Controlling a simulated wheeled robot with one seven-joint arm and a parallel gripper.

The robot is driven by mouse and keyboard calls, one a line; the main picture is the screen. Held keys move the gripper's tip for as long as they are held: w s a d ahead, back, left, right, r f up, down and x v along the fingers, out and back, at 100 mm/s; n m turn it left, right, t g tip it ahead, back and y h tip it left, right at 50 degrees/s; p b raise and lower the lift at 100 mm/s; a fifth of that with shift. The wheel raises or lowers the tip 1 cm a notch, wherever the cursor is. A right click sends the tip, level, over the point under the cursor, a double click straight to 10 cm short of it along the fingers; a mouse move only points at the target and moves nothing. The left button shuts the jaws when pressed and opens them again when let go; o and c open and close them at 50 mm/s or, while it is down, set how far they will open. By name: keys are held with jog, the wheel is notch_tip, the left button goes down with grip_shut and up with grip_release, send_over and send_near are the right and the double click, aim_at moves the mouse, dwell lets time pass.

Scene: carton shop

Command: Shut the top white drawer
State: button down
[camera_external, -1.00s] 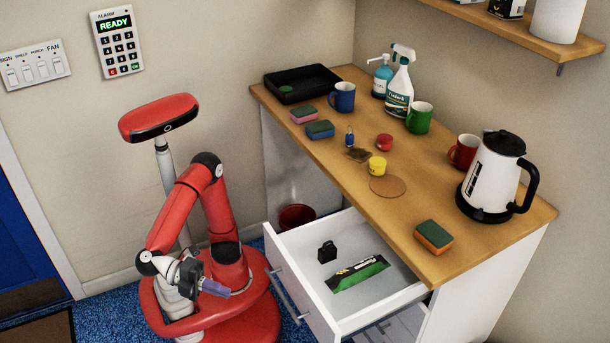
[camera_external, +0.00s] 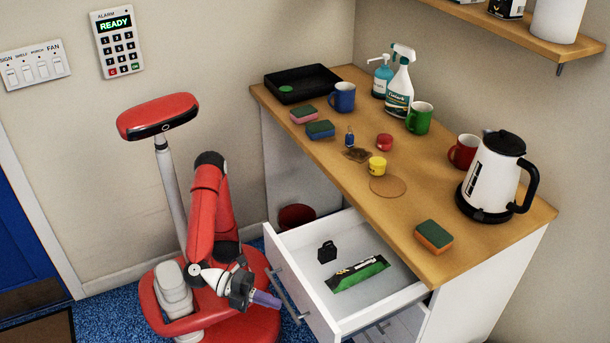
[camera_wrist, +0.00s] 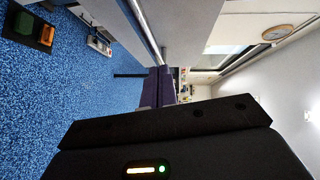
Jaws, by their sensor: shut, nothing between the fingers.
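The top white drawer (camera_external: 318,305) is pulled out from the cabinet under the wooden counter in the external view. A black weight-like item (camera_external: 326,252) and a green and black packet (camera_external: 358,273) lie in it. Its grey bar handle (camera_external: 285,293) is on the front panel. My gripper (camera_external: 277,302) is shut and empty, its purple fingers pointing right at the drawer front, close to the handle. I cannot tell whether they touch. In the wrist view the purple fingers (camera_wrist: 158,88) are together, below a pale panel.
A dark red bin (camera_external: 297,215) stands behind the drawer, beside the cabinet. The counter (camera_external: 420,190) holds mugs, sponges, bottles, a black tray (camera_external: 302,84) and a white kettle (camera_external: 494,178).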

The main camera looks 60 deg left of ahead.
aim_at(365, 260)
jog(key=shift+w, duration=0.15)
jog(key=w+b, duration=1)
jog(key=w, duration=1.8)
jog(key=shift+w, duration=0.25)
jog(key=shift+w+a, duration=0.1)
jog(key=shift+w, duration=0.8)
